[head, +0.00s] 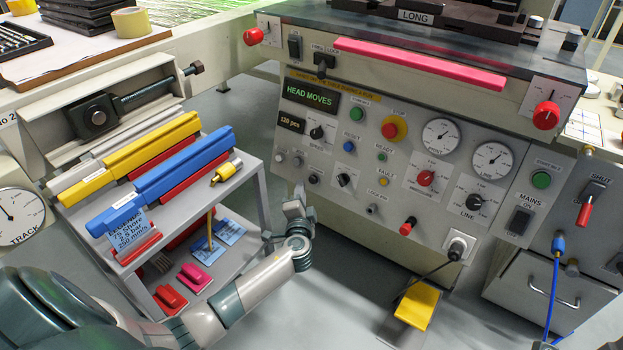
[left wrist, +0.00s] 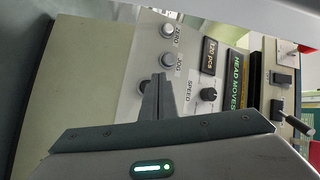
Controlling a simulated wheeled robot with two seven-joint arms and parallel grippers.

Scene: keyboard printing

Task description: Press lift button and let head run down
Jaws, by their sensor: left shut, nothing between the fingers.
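The control panel (head: 385,165) faces me, and its green-lit display (head: 310,93) reads HEAD MOVES. My left gripper (head: 299,197) is shut and empty, low in front of the panel's left side. In the left wrist view the shut fingers (left wrist: 158,97) point at the panel near two round grey buttons, labelled ZERO (left wrist: 167,31) and what looks like JOG (left wrist: 167,59). I cannot tell whether the fingertips touch the panel. I cannot read a label saying lift. A dark assembly marked LONG (head: 416,16) sits above the panel, cut off at the top. My right gripper is out of view.
A grey shelf cart (head: 262,190) with yellow and blue bars stands left of the panel, close to my left arm. A speed knob (head: 317,132) and red-yellow stop button (head: 393,128) are on the panel. A yellow pedal (head: 418,303) is on the floor below.

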